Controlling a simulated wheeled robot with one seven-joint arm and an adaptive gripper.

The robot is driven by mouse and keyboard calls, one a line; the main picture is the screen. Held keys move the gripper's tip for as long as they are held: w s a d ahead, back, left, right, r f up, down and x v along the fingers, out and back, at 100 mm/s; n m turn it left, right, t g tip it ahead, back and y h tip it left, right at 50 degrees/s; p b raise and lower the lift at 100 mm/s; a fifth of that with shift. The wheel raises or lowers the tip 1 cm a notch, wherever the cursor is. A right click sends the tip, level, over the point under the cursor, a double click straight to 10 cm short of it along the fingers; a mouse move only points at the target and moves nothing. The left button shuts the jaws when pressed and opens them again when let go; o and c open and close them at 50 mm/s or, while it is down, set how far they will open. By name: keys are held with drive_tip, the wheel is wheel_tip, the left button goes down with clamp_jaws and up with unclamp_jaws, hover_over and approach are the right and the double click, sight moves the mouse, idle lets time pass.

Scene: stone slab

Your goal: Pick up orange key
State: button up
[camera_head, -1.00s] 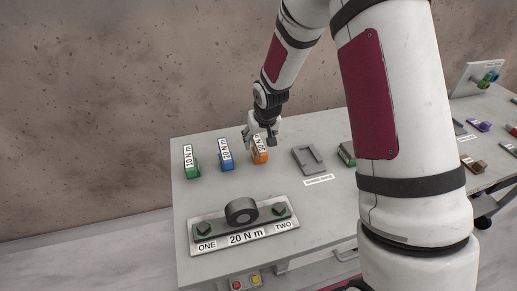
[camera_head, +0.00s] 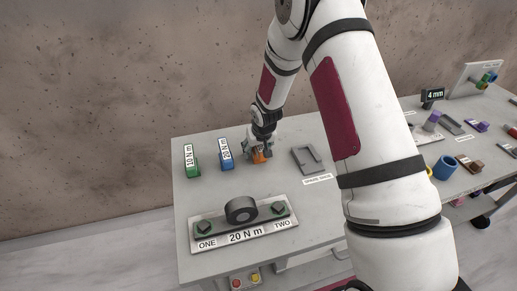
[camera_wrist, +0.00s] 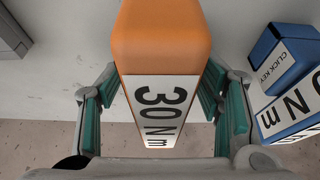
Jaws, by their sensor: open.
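The orange key (camera_head: 260,157) stands on the stone slab, right of the blue key, mostly hidden by my gripper in the head view. In the wrist view the orange key (camera_wrist: 160,45) is large and upright in the picture, with a white label reading 30 N m. My gripper (camera_head: 258,150) is down at the key. In the wrist view the green-padded fingers of my gripper (camera_wrist: 163,108) are spread, one on each side of the orange key. A gap shows on the left side; on the right the finger looks very near, and I cannot tell if it touches.
The blue key (camera_head: 226,154) stands close by; it also shows in the wrist view (camera_wrist: 290,75). A green key (camera_head: 191,160) is farther left. A grey slotted holder (camera_head: 311,160) lies to the right. A 20 N m plate (camera_head: 215,228) with two bolts lies in front.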

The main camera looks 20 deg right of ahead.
clamp_jaws()
